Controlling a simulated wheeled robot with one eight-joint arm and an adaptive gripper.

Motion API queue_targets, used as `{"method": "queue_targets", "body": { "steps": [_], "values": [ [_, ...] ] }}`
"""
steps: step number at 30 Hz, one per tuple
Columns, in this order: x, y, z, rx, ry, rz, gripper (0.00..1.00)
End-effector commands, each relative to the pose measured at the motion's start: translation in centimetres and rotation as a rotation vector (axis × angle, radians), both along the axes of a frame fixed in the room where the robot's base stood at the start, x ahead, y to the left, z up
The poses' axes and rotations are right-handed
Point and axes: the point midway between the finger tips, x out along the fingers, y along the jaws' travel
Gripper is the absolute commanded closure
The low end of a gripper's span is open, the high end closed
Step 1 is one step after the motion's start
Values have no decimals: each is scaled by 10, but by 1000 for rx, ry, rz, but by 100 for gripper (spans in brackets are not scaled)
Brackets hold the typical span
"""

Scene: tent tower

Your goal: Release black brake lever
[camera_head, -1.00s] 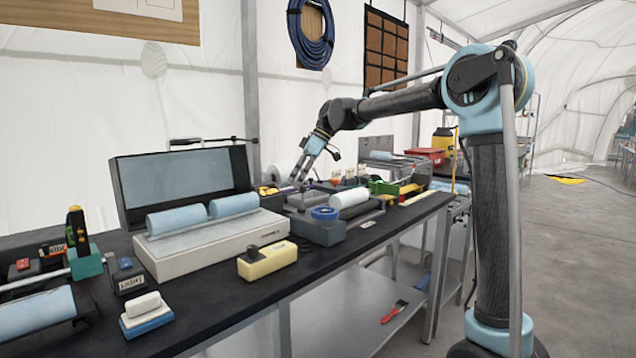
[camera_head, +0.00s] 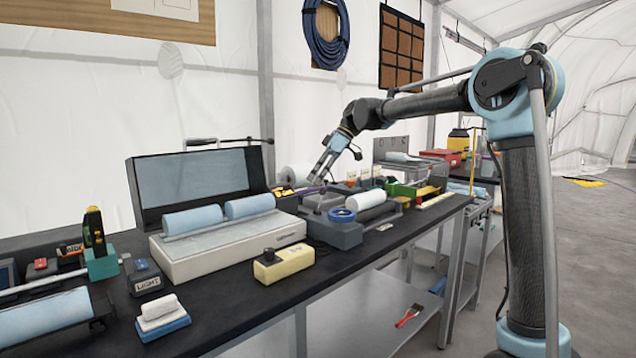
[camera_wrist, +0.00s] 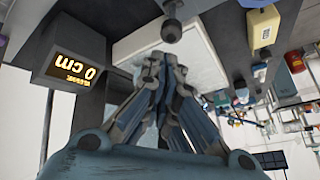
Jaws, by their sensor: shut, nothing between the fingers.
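My gripper (camera_head: 316,181) hangs low over the workbench among grey devices, tilted down to the left. In the wrist view, its two fingers (camera_wrist: 162,58) meet at the tips with nothing between them. A dark round knob on a short stem (camera_wrist: 171,29) is just beyond the tips in that view, with a visible gap in the picture. It may be the black brake lever; I cannot tell for sure. In the head view the lever cannot be made out clearly.
A white machine with blue rolls (camera_head: 230,250) is left of my gripper. A grey block with a blue ring (camera_head: 335,234) is in front of it. A yellow block (camera_head: 284,263) lies near the bench's front edge. Other tools crowd the bench (camera_head: 235,310); its front strip is partly free.

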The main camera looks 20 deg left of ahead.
Motion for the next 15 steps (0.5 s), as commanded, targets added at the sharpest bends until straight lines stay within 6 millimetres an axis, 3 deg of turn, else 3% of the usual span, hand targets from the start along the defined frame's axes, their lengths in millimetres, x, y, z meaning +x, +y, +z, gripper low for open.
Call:
{"method": "queue_targets", "body": {
  "steps": [15],
  "values": [
    [0,7,4,0,0,-1,100]
  ]
}}
